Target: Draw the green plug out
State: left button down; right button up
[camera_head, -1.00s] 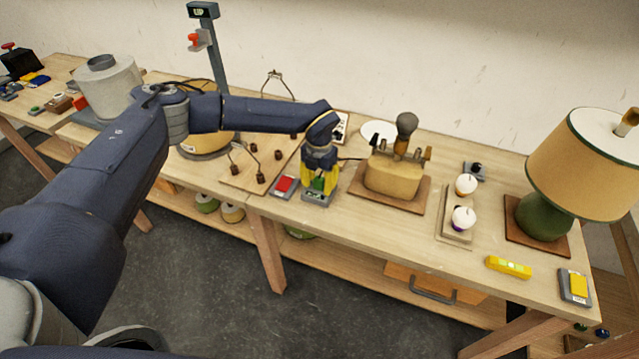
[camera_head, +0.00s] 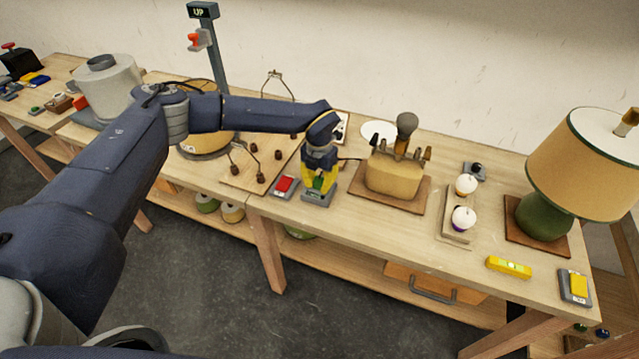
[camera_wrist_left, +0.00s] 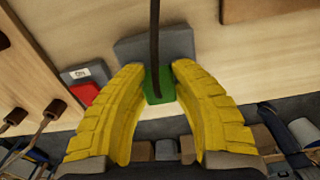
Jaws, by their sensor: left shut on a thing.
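The green plug (camera_head: 319,182) is between the yellow fingers of my left gripper (camera_head: 319,181), which is shut on it. The green plug (camera_wrist_left: 160,85) also shows in the left wrist view between the fingertips, with a dark cord running up from it. A grey socket block (camera_head: 318,197) lies right below the plug in the head view. The grey block (camera_wrist_left: 176,45) also shows behind the plug in the wrist view. I cannot tell whether plug and block still touch. My right gripper is not in view.
A grey block with a red switch (camera_head: 286,184) sits just left of the socket. A tan block on a wooden base (camera_head: 393,179) stands to the right. A green lamp (camera_head: 543,217) stands at the far right. The table's front edge is close to the socket.

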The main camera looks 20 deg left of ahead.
aim_at(319, 179)
pick_arm(q)
jog(key=shift+w+r, duration=0.2)
jog(key=shift+r, duration=0.75)
dwell(0.4)
jog(key=shift+r, duration=0.15)
jog(key=shift+s+r, duration=0.15)
jog(key=shift+r, duration=1.7)
